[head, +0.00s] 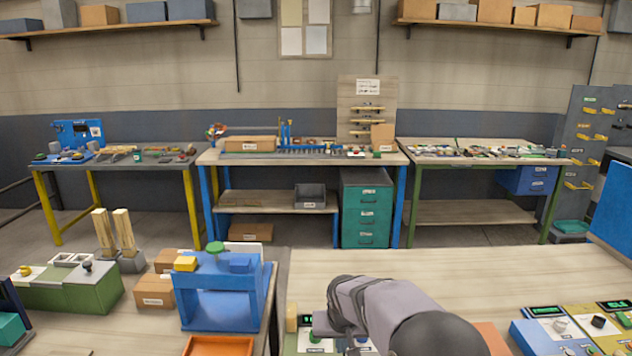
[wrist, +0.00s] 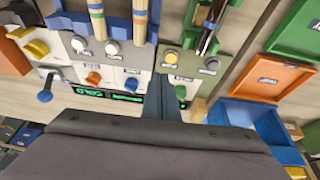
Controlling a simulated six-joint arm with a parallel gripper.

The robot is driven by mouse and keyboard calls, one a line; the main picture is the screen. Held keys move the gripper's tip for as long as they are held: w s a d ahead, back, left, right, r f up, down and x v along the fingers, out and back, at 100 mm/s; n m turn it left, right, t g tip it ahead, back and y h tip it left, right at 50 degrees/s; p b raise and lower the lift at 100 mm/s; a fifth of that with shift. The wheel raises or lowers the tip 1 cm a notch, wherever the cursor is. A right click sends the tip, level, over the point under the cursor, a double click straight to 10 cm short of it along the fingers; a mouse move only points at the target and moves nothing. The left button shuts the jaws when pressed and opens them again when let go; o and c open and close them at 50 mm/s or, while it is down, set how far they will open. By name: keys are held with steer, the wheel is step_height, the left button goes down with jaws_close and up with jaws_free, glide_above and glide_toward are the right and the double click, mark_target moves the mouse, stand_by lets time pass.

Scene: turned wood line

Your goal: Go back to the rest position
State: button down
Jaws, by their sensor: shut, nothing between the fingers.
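My gripper (wrist: 170,84) shows in the wrist view as narrow grey-blue fingers, closed together with nothing between them. I cannot tell whether the fingertips touch the panel. In the head view my arm reaches over the near wooden worktable (head: 440,270), and its links hide much of the panel below. The gripper itself is not clear in that view.
In the wrist view, white panels (wrist: 110,82) with knobs and a green display, striped wooden rods (wrist: 98,20), an orange tray (wrist: 272,76) and a blue bin (wrist: 238,112) surround the gripper. In the head view, a blue stand (head: 222,300) is left; the worktable's back half is clear.

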steer(key=s+d+g, duration=0.1)
steer(key=s+d, duration=0.2)
steer(key=s, duration=0.7)
steer(key=s+d+f+g, duration=0.1)
steer(key=s+d+g, duration=0.1)
steer(key=s, duration=0.8)
steer(key=s+d+f+g, duration=0.1)
steer(key=s+d, duration=0.2)
steer(key=s, duration=0.8)
steer(key=shift+d+f, duration=0.15)
steer(key=shift+d, duration=0.2)
